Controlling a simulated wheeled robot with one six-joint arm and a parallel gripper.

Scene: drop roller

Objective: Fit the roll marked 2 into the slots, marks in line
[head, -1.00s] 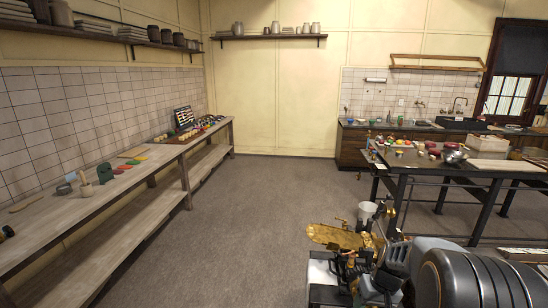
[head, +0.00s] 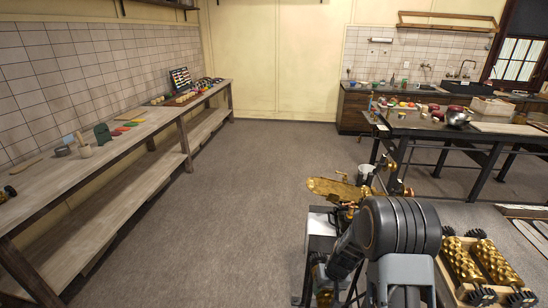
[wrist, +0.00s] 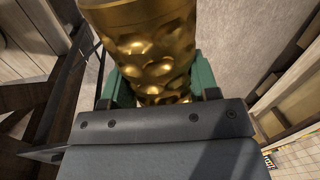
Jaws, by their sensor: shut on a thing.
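A gold roll (wrist: 150,45) with a dimpled surface fills the upper middle of the wrist view. My gripper (wrist: 160,82) is shut on it, with a green finger on each side. I see no number or mark on the roll. In the head view my arm hides the gripper and I cannot make out the held roll. A machine with a long brass plate (head: 335,188) and a pale base (head: 318,240) stands just left of my arm. Its slots are not clearly visible.
A wooden tray at lower right holds bumpy gold rolls (head: 462,262) with black ends. A dark-framed table (head: 440,128) with bowls and boxes stands behind at right. A long wooden bench (head: 60,185) runs along the left wall. The grey floor between is open.

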